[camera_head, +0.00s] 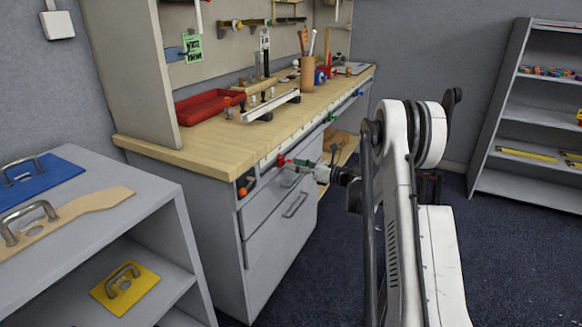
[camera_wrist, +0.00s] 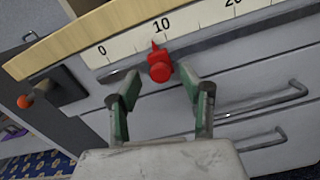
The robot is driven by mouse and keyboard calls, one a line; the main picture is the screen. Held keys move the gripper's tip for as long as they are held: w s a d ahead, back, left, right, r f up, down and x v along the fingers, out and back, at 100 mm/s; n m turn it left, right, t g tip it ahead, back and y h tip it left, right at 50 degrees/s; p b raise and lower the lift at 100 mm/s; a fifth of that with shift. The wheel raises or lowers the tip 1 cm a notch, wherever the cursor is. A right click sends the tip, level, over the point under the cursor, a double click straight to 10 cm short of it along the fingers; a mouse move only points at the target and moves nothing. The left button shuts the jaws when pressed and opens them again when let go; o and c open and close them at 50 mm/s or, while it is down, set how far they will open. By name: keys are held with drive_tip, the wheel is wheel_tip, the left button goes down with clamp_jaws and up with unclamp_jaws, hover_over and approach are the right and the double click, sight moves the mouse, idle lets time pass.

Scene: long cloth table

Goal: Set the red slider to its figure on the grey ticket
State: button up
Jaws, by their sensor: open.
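The red slider (camera_wrist: 160,66) is a round knob with a pointer on the scale strip (camera_wrist: 130,45) along the bench's front edge. Its pointer stands close to the 10 mark, seemingly a little left of it. It also shows in the head view (camera_head: 281,160). My gripper (camera_wrist: 160,74) is open, its green fingers on either side of the knob, with small gaps visible. In the head view my gripper (camera_head: 294,164) is at the bench front. A pale, possibly grey ticket (camera_head: 264,40) hangs on the back panel; its figure is not readable.
A green ticket (camera_head: 192,47) hangs left of the pale one. Green (camera_head: 331,117) and blue (camera_head: 358,93) sliders sit farther along the edge. An orange knob (camera_wrist: 25,101) is at the near corner. Drawer handles (camera_head: 295,205) project below. A grey shelf unit (camera_head: 150,215) stands left.

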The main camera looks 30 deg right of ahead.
drive_tip(key=shift+x, duration=0.95)
clamp_jaws()
